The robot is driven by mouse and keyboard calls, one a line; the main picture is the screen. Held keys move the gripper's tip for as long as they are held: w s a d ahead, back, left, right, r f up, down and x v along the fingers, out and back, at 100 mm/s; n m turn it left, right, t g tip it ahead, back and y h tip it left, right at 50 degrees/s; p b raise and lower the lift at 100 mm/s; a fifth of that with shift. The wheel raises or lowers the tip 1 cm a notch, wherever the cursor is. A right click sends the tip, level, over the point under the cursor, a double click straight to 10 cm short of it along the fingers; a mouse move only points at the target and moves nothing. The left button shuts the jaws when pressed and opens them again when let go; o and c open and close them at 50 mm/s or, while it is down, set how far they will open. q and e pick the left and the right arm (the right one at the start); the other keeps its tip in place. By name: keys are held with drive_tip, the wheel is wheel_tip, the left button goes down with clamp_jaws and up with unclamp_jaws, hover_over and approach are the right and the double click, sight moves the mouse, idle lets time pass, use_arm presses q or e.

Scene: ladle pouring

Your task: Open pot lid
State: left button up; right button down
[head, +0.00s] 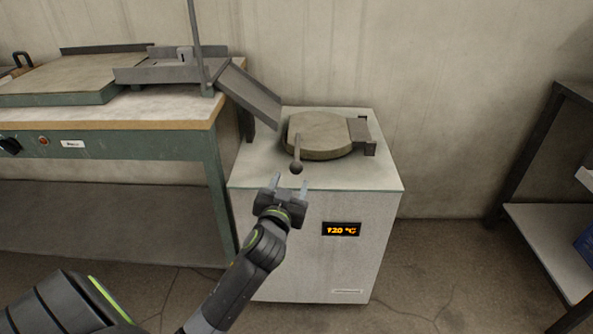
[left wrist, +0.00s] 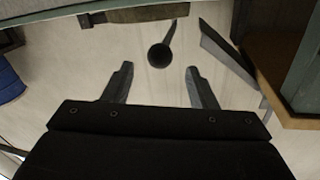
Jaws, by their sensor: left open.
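The pot's round grey-brown lid (head: 319,134) lies closed on top of the white heater cabinet (head: 312,235). A hinge block (head: 360,131) is at its right side. A handle with a dark ball knob (head: 296,167) sticks out from the lid's near left edge. My left gripper (head: 290,181) is open and empty just in front of and below the knob. In the left wrist view the ball knob (left wrist: 159,55) shows ahead of the two spread fingers, roughly between them and apart from them. My right gripper is not in view.
A sloping metal chute (head: 250,94) comes down from the workbench (head: 115,118) and ends close to the lid's left side. A dark shelf rack (head: 545,215) stands at the right. Floor between cabinet and rack is clear. The cabinet display (head: 341,229) reads 720 °C.

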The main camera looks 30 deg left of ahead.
sight(294, 172)
use_arm(q)
drive_tip(key=x, duration=0.6)
drive_tip(key=shift+w+a+b, duration=0.1)
drive_tip(key=shift+w+b, duration=0.25)
drive_tip(key=shift+w, duration=0.05)
clamp_jaws()
